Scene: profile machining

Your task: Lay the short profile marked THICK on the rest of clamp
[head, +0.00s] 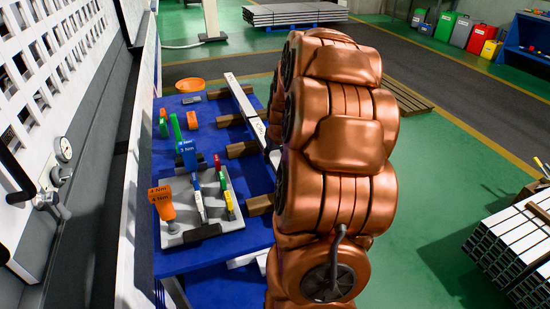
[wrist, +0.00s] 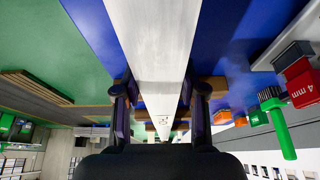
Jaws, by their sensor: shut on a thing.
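My gripper (wrist: 160,108) is shut on a pale silver profile (wrist: 152,45) in the wrist view. The profile lies between the two fingers and runs lengthwise through the picture. No THICK mark can be read on it. In the head view a long pale profile (head: 242,100) runs along the right edge of the blue table, by the wooden blocks (head: 242,149). I cannot tell whether it is the held one. My gripper is hidden behind my copper-coloured arm there. I cannot make out the clamp or its rest in either view.
A grey tool tray (head: 215,212) with coloured handles stands on the blue table (head: 170,262). An orange bowl (head: 190,86) and small coloured tools lie farther back. A white machine panel borders the table's left. Stacked profiles (head: 515,240) stand at the right, beyond green floor.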

